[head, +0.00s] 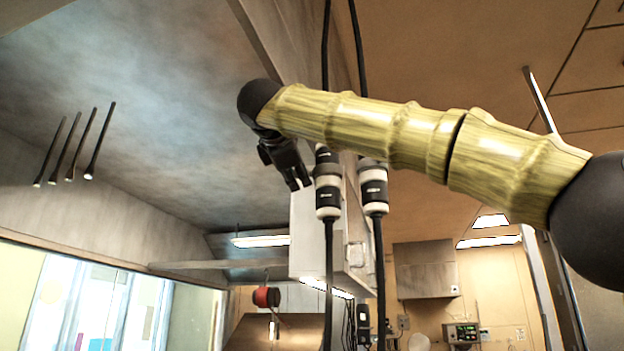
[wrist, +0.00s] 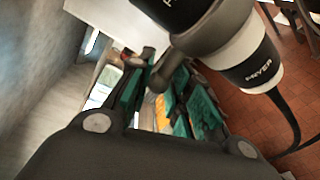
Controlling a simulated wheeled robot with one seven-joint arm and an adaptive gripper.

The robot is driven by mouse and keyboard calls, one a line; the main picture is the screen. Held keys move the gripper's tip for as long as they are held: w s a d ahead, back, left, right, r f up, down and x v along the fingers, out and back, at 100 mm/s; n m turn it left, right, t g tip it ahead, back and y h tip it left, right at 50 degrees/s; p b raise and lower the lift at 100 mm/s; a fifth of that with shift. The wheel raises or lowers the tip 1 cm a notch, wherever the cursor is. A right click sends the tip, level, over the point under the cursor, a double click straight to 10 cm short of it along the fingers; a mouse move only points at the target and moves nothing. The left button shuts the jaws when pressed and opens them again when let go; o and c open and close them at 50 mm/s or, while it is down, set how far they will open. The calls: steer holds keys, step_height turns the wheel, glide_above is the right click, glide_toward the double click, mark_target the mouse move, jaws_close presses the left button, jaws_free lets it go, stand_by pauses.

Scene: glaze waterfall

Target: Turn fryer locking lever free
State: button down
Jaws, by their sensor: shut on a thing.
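The fryer connector (wrist: 250,62) is a dark and white plug marked FRYER, seen large at the upper right of the wrist view. Its grey locking lever (wrist: 160,68) reaches out from the collar and ends between my green-padded fingers. My gripper (wrist: 165,95) is shut on this lever. In the head view my gripper (head: 298,182) points down just left of the nearer hanging connector (head: 327,190), whose label is too small to read. The lever cannot be made out there.
A second similar connector (head: 374,188) hangs close to the right on its own black cable. A pale box (head: 305,235) is behind my gripper. A red reel (head: 266,297) hangs lower down. Several dark rods (head: 75,145) hang at the left, with open space between.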

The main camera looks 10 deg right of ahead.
stand_by(0.3)
steer(key=c, duration=1.3)
jaws_free()
steer(key=v, duration=1.2)
steer(key=shift+a, duration=0.1)
steer(key=shift+w, duration=0.1)
